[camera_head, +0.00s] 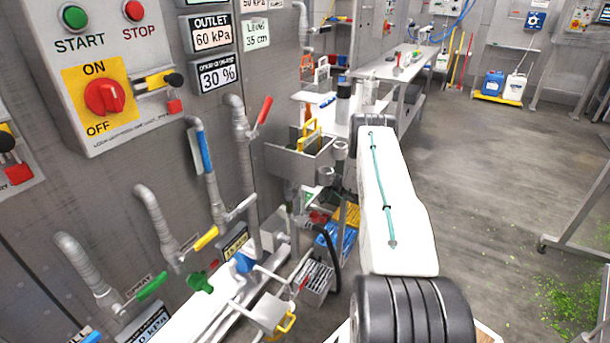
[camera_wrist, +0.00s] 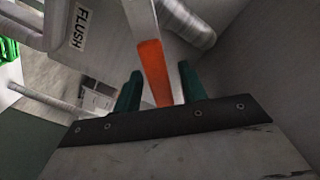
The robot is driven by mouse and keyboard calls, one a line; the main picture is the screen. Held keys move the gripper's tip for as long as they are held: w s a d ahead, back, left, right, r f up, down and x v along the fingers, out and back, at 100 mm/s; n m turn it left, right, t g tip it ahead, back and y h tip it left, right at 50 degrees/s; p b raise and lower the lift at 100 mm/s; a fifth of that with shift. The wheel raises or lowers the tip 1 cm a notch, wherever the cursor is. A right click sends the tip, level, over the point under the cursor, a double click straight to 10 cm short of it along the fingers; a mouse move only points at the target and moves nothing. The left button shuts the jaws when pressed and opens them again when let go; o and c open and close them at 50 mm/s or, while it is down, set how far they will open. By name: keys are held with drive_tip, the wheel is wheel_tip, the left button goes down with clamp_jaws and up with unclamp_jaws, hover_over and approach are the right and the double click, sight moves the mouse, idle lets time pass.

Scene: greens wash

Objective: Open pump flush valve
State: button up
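In the wrist view a lever with an orange-red grip (camera_wrist: 153,72) and a pale metal shank runs between my gripper's two green fingers. A plate marked FLUSH (camera_wrist: 80,27) is beside it. My gripper (camera_wrist: 160,71) is open around the lever, with a gap to each finger. The fingertips cannot be made out clearly in the head view.
Other valve levers stick out from the panel: blue (camera_head: 206,152), yellow (camera_head: 206,238) and green (camera_head: 151,286). A control box (camera_head: 103,65) with START and STOP buttons is above them. Crates (camera_head: 338,240) are on the floor below. Open floor (camera_head: 480,190) is at the right.

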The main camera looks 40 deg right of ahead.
drive_tip(key=v, duration=0.7)
drive_tip(key=shift+s, duration=0.4)
drive_tip(key=shift+d, duration=0.15)
drive_tip(key=shift+c, duration=0.3)
